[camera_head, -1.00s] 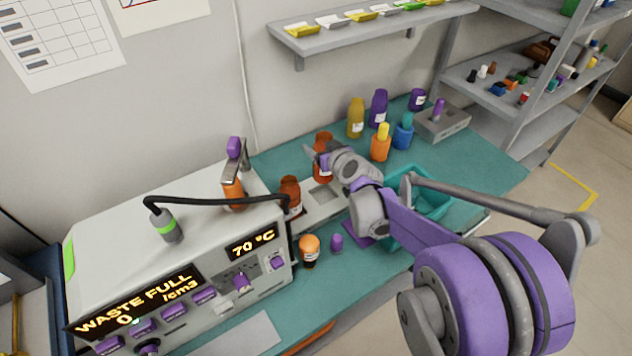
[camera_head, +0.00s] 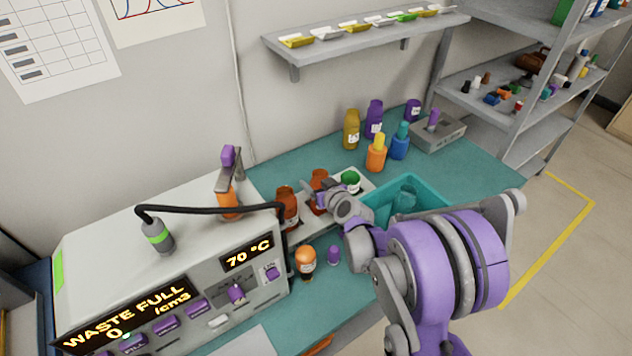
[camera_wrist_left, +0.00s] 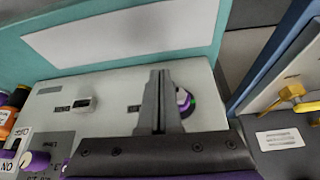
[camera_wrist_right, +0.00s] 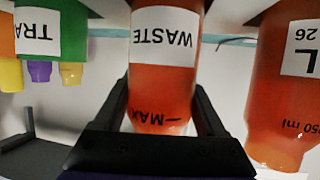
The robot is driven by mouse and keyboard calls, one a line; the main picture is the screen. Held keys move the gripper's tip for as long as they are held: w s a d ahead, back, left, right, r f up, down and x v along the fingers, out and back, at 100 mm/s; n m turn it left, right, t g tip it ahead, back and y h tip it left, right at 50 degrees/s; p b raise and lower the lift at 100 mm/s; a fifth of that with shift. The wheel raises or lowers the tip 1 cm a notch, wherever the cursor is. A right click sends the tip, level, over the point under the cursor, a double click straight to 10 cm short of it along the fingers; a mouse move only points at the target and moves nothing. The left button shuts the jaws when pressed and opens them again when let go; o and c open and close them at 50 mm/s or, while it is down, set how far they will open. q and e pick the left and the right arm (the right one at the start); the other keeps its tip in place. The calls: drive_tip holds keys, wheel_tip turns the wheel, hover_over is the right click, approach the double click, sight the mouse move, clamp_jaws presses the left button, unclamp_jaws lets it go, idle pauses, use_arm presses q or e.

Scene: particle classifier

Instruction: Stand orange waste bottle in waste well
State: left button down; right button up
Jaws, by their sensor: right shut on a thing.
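The orange waste bottle (camera_head: 317,180) is upright over the middle of the white well plate (camera_head: 322,226). Its "WASTE" label and MAX mark show in the right wrist view (camera_wrist_right: 165,75). My right gripper (camera_head: 312,190) is shut on it, with one finger on each side in the right wrist view. The bottle's base and the well under it are hidden, so I cannot tell whether it is seated. My left gripper (camera_wrist_left: 158,100) is shut and empty over the machine panel in the left wrist view.
Another orange-red bottle (camera_head: 287,207) stands close left of the held one. A green-topped bottle (camera_head: 350,180) stands on its right. The machine (camera_head: 170,260) is at the left and a teal bin (camera_head: 440,192) at the right. A small orange-capped bottle (camera_head: 305,262) stands in front.

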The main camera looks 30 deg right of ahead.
drive_tip(key=o, duration=1.3)
drive_tip(key=shift+f, duration=0.1)
drive_tip(key=shift+o, duration=0.2)
drive_tip(key=shift+r, duration=0.2)
drive_tip(key=p+v, duration=0.1)
drive_tip(key=v, duration=1.1)
drive_tip(key=shift+f, duration=0.1)
